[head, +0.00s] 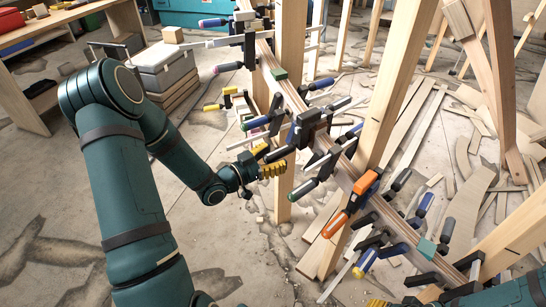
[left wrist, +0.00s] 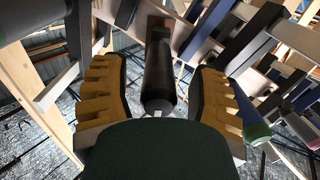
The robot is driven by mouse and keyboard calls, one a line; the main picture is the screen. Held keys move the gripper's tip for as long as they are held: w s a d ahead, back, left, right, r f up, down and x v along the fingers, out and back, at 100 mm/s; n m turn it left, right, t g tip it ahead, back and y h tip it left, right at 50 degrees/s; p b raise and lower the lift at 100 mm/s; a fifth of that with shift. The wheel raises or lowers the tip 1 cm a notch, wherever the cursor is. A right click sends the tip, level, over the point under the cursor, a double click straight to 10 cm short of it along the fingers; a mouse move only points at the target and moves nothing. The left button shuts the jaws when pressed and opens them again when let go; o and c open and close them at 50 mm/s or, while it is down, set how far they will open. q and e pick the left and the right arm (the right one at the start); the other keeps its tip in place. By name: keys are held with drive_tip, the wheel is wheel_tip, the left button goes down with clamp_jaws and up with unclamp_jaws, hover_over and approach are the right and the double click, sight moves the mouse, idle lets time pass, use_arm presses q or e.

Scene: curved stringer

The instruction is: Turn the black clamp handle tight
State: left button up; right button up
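The black clamp handle (left wrist: 160,72) is a dark cylinder in the middle of the left wrist view, pointing toward the camera. In the head view the black handle (head: 280,153) stands out from a clamp on the curved wooden stringer (head: 340,178). My left gripper (left wrist: 158,88) is open, with one yellow-padded finger on each side of the handle and a visible gap on both sides. In the head view my left gripper (head: 266,164) is at the handle, its far finger partly hidden. Of my right gripper (head: 376,302), only a yellow bit shows at the bottom edge.
Several other clamps crowd the stringer, including an orange one (head: 367,180) and green- and blue-handled ones. Wooden posts (head: 394,80) rise behind and beside it. Wood offcuts (head: 463,205) lie on the floor at right. A workbench (head: 85,30) and grey cases (head: 163,68) stand at left.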

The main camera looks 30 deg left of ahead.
use_arm(q)
drive_tip(key=v, duration=1.2)
drive_tip(key=shift+s+a+f, duration=0.1)
drive_tip(key=shift+s+a, duration=0.2)
drive_tip(key=shift+s, duration=0.45)
idle(0.3)
